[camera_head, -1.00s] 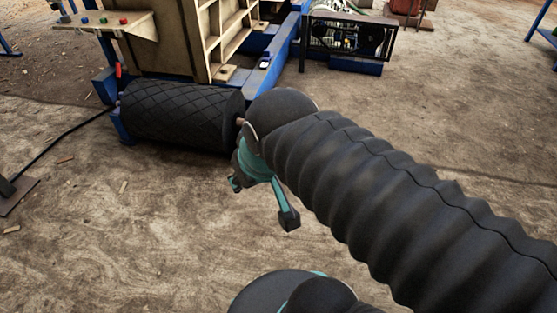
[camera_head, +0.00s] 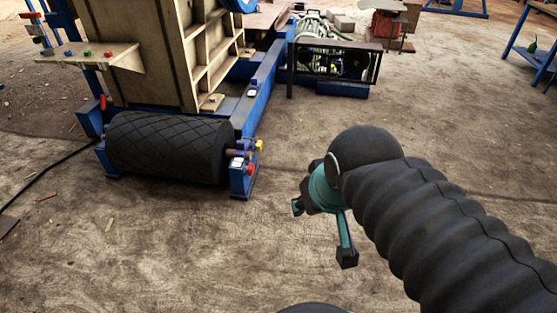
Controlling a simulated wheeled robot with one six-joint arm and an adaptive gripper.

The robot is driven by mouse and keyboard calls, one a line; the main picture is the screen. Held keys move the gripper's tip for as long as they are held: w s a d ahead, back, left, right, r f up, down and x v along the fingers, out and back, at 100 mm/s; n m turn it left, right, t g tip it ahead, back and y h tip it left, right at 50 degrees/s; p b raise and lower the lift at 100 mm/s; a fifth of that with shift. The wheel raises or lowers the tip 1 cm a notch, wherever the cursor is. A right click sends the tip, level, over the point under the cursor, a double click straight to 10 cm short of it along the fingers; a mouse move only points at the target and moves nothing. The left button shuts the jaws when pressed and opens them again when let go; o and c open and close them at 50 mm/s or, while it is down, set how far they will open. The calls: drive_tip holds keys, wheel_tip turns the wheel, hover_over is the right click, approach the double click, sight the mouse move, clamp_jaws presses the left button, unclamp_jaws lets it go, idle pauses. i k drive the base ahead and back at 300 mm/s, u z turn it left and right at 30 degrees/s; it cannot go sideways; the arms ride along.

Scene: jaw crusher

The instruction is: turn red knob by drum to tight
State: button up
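The black drum (camera_head: 168,147) with a diamond-pattern surface lies low on the blue machine frame at left. A small red knob (camera_head: 251,168) sits on the blue bracket (camera_head: 240,183) at the drum's right end. A yellow knob (camera_head: 259,146) is just above it. Another red handle (camera_head: 103,102) stands at the drum's upper left end. My gripper (camera_head: 322,233) is to the right of the bracket and apart from it, pointing down over the floor. Its two teal and black fingers are spread wide, with nothing between them. My arm hides part of the floor at right.
A control shelf (camera_head: 88,56) with coloured buttons juts out above the drum. A caged motor unit (camera_head: 333,62) stands behind at the centre. A blue table (camera_head: 535,60) is at the upper right. The floor (camera_head: 130,245) in front of the drum is mostly clear.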

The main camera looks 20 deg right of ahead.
sight(251, 169)
drive_tip(key=z, duration=0.2)
drive_tip(key=i, duration=0.95)
drive_tip(key=u, duration=0.65)
drive_tip(key=k, duration=0.7)
drive_tip(key=z, duration=0.7)
drive_tip(key=i, duration=0.5)
drive_tip(key=u, duration=0.05)
